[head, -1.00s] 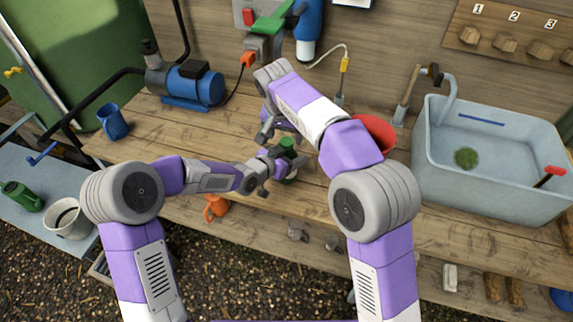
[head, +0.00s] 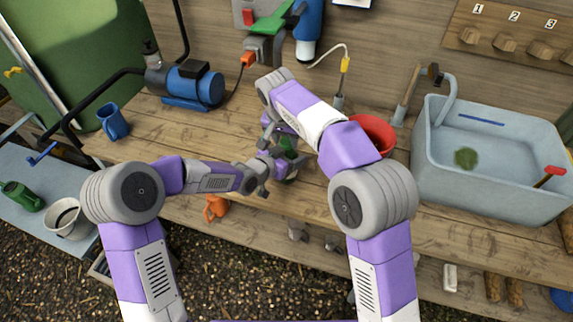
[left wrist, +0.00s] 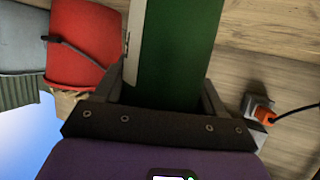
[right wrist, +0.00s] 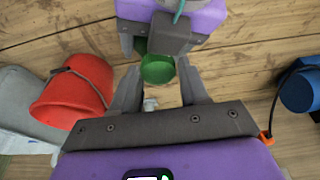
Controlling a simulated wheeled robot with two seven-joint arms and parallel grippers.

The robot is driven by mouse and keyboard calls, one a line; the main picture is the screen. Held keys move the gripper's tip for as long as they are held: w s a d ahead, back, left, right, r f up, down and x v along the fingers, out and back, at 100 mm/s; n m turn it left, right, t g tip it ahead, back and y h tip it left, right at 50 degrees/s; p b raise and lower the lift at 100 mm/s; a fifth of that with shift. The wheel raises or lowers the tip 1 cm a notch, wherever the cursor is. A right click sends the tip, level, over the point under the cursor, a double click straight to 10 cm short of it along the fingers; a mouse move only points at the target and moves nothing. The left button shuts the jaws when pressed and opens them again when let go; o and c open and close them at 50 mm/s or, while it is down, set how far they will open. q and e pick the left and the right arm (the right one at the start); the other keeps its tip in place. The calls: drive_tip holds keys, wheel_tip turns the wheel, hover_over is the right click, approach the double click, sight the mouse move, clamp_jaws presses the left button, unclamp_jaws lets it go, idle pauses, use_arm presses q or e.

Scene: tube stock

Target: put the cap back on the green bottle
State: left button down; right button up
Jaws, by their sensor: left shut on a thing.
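The green bottle (head: 288,144) is upright above the workbench, mostly covered by my arms in the head view. My left gripper (head: 277,168) is shut on its side; in the left wrist view the bottle's green body (left wrist: 178,55) fills the space between the fingers, with a pale strip along one edge. My right gripper (right wrist: 158,72) is open, its fingers on either side of the round green top (right wrist: 157,70) with gaps visible. I cannot tell whether this top is the cap or the bottle itself. No separate cap shows clearly.
A red container (head: 373,134) stands right of my right arm, before the grey sink (head: 490,190). A blue pump (head: 193,86) and a blue mug (head: 112,121) are at the left. The bench between mug and grippers is clear.

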use_arm(q)
drive_tip(key=shift+a, duration=0.1)
use_arm(e)
drive_tip(key=o, duration=0.5)
drive_tip(key=shift+o, duration=0.2)
drive_tip(key=shift+r, duration=0.1)
drive_tip(key=d+v, duration=0.1)
drive_tip(key=v, duration=1)
drive_tip(key=shift+s+a+r, duration=0.2)
drive_tip(key=shift+a+r, duration=0.2)
drive_tip(key=shift+a, duration=0.1)
use_arm(q)
unclamp_jaws()
